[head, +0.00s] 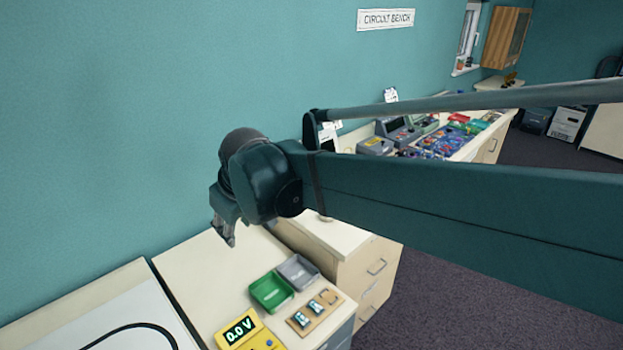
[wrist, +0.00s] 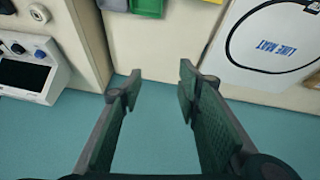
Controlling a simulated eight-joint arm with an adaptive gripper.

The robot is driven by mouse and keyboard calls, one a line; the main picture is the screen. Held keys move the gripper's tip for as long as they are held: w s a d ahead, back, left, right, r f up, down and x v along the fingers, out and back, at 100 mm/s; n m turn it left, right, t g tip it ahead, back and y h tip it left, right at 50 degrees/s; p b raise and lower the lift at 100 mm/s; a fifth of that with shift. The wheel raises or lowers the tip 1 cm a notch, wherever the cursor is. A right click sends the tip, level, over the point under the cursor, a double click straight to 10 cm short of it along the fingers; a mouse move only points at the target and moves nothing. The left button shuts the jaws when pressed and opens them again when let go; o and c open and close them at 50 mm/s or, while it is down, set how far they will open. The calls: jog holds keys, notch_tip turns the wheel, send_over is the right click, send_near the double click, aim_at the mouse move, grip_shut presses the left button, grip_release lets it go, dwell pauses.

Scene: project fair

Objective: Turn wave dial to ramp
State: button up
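No dial marked wave or ramp can be read in either view. At the left of the wrist view is a pale instrument (wrist: 48,75) with a dark screen and small knobs (wrist: 17,48). I cannot tell whether one of them is the wave dial. My gripper (wrist: 153,88) is open and empty, its fingers wide apart, to the right of that instrument in the picture and apart from it. In the head view my gripper (head: 224,232) hangs near the teal wall above a pale bench top. Grey instruments (head: 403,130) stand on the far bench, partly behind my arm.
A green tray (head: 271,291), a grey tray (head: 298,271), a yellow meter (head: 248,331) reading 0.0 V and a wooden board (head: 314,313) stand on the near bench. A line mat (wrist: 275,45) lies beside it. The bench top below my gripper is mostly clear.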

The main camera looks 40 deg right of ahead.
jog(key=w+d+r+n+g+p, duration=0.1)
jog(key=w+d+p, duration=0.3)
jog(key=w+d, duration=0.55)
jog(key=w+d+r+n+g+p, duration=0.15)
jog(key=w+d+p, duration=0.25)
jog(key=w+d, duration=0.55)
jog(key=d+f+p, duration=0.2)
jog(key=d+f, duration=0.2)
jog(key=d, duration=0.4)
jog(key=w+d+f+n+g+p, duration=0.1)
jog(key=d+f, duration=0.3)
jog(key=d, duration=0.5)
jog(key=w+d+f+g+p, duration=0.1)
jog(key=d+f+p, duration=0.2)
jog(key=d, duration=0.6)
jog(key=shift+w+d+f+n+g+y, duration=0.15)
jog(key=shift+w+f+n+g+y, duration=0.1)
jog(key=shift+f+n+y, duration=0.15)
jog(key=shift+s+d+f, duration=0.15)
jog(key=shift+d+f, duration=0.35)
jog(key=shift+d, duration=0.05)
jog(key=shift+f, duration=0.1)
jog(key=shift+d+f+p, duration=0.1)
jog(key=shift+f+p, duration=0.3)
jog(key=shift+f, duration=3.35)
